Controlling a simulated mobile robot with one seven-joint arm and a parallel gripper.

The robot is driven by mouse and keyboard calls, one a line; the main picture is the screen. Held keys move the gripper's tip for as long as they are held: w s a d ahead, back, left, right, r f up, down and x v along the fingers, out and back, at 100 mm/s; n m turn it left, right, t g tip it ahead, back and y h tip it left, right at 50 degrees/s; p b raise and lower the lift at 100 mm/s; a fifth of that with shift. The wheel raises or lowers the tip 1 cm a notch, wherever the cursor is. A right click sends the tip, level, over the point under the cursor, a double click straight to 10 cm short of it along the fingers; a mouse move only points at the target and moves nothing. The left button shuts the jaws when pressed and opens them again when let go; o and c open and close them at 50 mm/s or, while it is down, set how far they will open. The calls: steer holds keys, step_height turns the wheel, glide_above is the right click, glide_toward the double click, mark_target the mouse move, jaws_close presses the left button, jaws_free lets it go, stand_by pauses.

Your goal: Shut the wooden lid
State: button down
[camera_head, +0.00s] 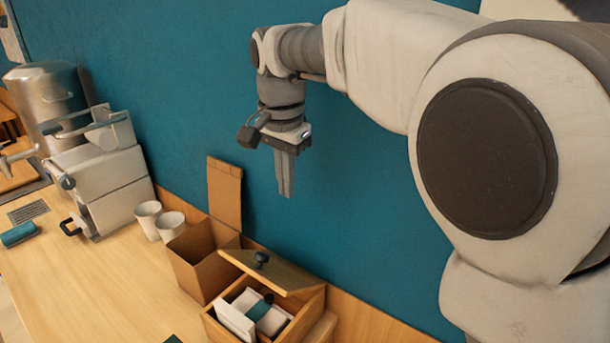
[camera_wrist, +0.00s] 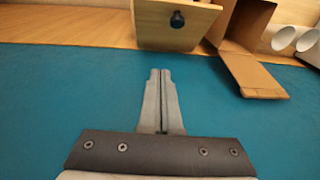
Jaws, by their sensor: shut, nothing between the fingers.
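The wooden box (camera_head: 289,319) stands on the counter at the bottom middle of the head view. Its wooden lid (camera_head: 285,272), with a dark knob, is tilted up and open at the back. White items and a blue-green one show inside the box. In the wrist view the lid (camera_wrist: 152,25) and its knob show at the top. My gripper (camera_head: 287,194) is shut and empty, pointing down in the air above and behind the box, near the blue wall. Its fingers (camera_wrist: 161,72) also show together in the wrist view.
An open cardboard box (camera_head: 196,276) with a raised flap (camera_head: 224,194) stands just left of the wooden box. Two white cups (camera_head: 148,217), a grey-white machine (camera_head: 102,183) and a metal urn (camera_head: 46,92) are further left. The counter (camera_head: 125,285) in front is mostly clear.

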steer(key=a+f, duration=0.1)
steer(key=a, duration=0.2)
glide_above(267, 256)
steer(key=w+d, duration=0.2)
step_height(267, 256, down, 10)
steer(key=shift+s+a+f+b, duration=0.15)
steer(key=shift+s+a+f, duration=0.1)
steer(key=shift+a+f, duration=0.25)
steer(key=shift+s+a+f+b, duration=0.15)
steer(key=shift+s+a+f, duration=0.1)
steer(key=shift+f, duration=0.35)
steer(key=shift+s+a+f, duration=0.25)
steer(key=shift+s+f, duration=0.1)
steer(key=shift+f, duration=0.15)
steer(key=shift+f, duration=0.1)
